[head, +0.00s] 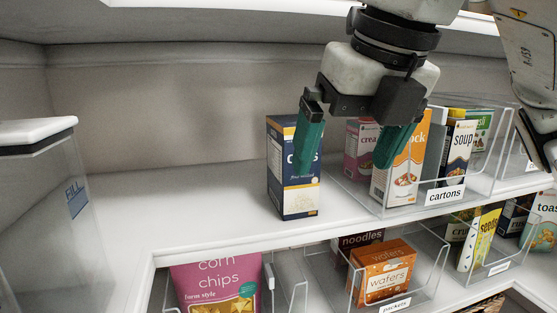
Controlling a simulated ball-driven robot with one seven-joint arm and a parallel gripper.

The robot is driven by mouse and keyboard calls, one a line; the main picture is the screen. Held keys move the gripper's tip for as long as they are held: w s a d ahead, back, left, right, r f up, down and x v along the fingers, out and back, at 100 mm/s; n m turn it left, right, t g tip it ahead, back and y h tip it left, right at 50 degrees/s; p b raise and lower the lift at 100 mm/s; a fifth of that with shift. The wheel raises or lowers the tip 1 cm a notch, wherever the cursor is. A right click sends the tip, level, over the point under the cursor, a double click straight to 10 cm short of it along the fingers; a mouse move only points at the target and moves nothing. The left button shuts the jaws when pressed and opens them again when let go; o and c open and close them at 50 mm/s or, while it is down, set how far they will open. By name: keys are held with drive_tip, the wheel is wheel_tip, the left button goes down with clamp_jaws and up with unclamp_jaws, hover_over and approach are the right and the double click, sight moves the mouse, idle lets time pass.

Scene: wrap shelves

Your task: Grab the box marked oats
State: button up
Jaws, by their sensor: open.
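A navy and white box (296,199) stands upright on the upper shelf, left of the clear bin labelled cartons. Its large name is mostly covered by a finger; an "s" shows at the end, so I cannot read it fully. My gripper (345,163) is open and empty, pointing down. Its left green finger overlaps the front of the navy box in the head view, and its right finger overlaps the boxes in the cartons bin. I cannot tell whether any finger touches a box.
The cartons bin (408,212) holds several boxes, including an orange one (404,187) and a soup box (459,149). The lower shelf has corn chips (216,286), a wafers box (383,272) and more clear bins. The upper shelf (190,198) is bare left of the navy box.

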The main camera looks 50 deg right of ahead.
drive_tip(key=w+d+f+p, duration=0.1)
drive_tip(key=w+d+f, duration=0.3)
drive_tip(key=w+d, duration=0.3)
drive_tip(key=shift+w+d+f+p, duration=0.3)
drive_tip(key=shift+w+d+f, duration=0.1)
drive_tip(key=shift+w, duration=1.8)
drive_tip(key=shift+r, duration=0.1)
drive_tip(key=c, duration=1.3)
